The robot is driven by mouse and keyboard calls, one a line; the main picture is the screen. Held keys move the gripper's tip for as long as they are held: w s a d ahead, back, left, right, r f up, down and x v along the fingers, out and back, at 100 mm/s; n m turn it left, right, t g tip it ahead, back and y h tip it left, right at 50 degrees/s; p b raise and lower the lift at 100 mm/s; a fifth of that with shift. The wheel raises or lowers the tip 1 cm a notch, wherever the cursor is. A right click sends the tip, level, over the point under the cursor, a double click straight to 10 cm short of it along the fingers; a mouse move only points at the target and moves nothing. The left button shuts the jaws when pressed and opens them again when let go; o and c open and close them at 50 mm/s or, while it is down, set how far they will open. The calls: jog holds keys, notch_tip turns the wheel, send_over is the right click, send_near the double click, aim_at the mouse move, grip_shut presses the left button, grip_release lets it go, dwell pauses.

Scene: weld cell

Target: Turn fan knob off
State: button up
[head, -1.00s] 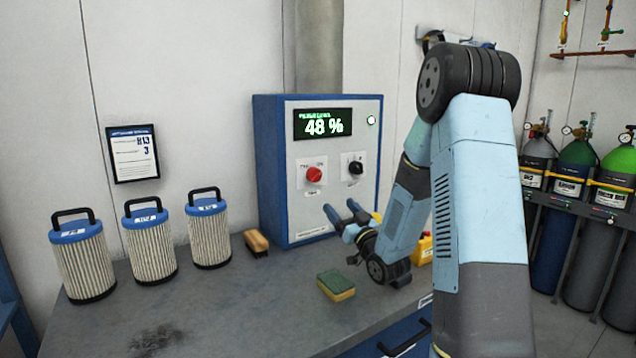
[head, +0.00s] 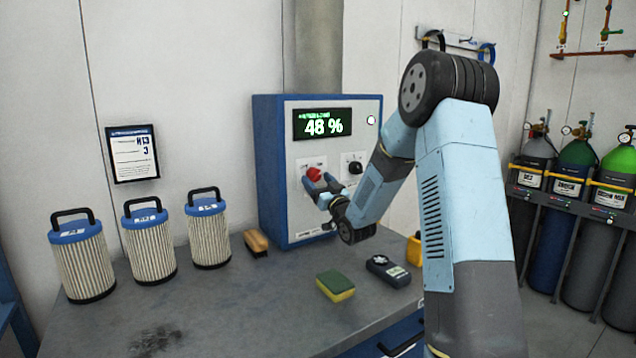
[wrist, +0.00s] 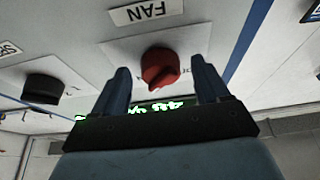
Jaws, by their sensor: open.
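The red fan knob (head: 314,174) sits on the front panel of the blue and white control box (head: 268,165), below a display reading 48 %. In the wrist view the red knob (wrist: 160,68) shows beside a label reading FAN (wrist: 147,11). My gripper (head: 318,186) is open, its blue fingers at the knob in the head view. In the wrist view the open fingers (wrist: 162,85) stand on either side of the knob, with gaps between. I cannot tell how deep the fingers reach around it.
On the bench lie a sponge (head: 335,286), a grey handheld device (head: 388,271) and a brush (head: 257,242). Three filter cartridges (head: 150,243) stand at left.

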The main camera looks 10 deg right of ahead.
jog(key=shift+w+r, duration=0.1)
jog(key=shift+w, duration=0.1)
jog(key=shift+c, duration=0.4)
jog(key=c, duration=1)
jog(key=shift+o, duration=0.2)
